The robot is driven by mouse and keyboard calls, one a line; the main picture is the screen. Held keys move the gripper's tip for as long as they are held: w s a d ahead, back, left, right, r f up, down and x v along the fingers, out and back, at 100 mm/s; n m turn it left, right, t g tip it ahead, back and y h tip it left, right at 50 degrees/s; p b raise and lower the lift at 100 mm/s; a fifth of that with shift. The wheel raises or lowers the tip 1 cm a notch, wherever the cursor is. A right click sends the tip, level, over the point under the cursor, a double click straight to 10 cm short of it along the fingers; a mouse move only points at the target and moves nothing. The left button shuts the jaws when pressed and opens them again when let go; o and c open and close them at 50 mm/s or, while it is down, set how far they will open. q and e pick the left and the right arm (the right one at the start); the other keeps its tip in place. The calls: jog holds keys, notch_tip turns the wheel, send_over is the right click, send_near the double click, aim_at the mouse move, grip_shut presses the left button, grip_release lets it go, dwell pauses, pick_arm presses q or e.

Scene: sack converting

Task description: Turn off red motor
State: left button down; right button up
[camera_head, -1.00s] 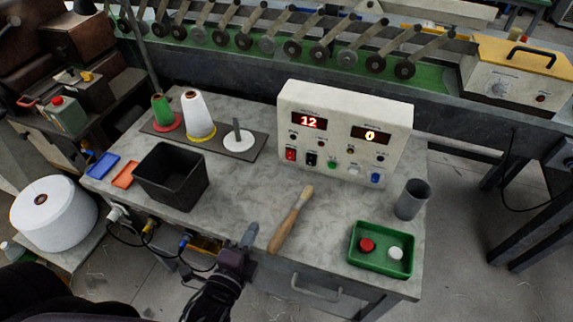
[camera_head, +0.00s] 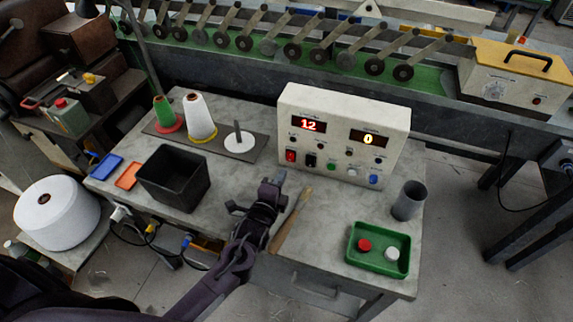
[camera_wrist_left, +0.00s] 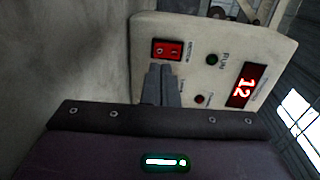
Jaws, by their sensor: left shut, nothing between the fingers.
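The white control box (camera_head: 345,112) stands at the back of the table, with a red display reading 12 and a yellow one reading 0. Its red motor rocker switch (camera_head: 291,156) is at the lower left of the front, beside a black switch. In the left wrist view the red switch (camera_wrist_left: 167,50) sits just past the fingertips, seen sideways. My left gripper (camera_head: 279,177) is shut and empty, in front of the box and below the switch in the picture. Its fingers (camera_wrist_left: 162,85) point at the panel; I cannot tell whether they touch it. My right gripper is not in view.
A wooden-handled tool (camera_head: 292,220) lies right beside my left gripper. A black bin (camera_head: 172,180) stands to the left. A green tray (camera_head: 378,266) with red and white caps and a grey cup (camera_head: 408,200) are at the right.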

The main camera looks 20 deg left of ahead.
aim_at(290, 161)
pick_arm(q)
jog(key=w, duration=0.5)
jog(key=shift+d+f+p, duration=0.1)
jog(key=shift+f+p, duration=0.25)
jog(key=shift+w+f+b, duration=0.1)
jog(key=shift+f+b, duration=0.1)
jog(key=shift+b, duration=0.35)
jog(key=shift+w+f+t+b, duration=0.1)
jog(key=shift+t+b, duration=0.5)
jog(key=shift+b, duration=0.5)
jog(key=shift+r, duration=0.25)
jog(key=shift+f, duration=0.25)
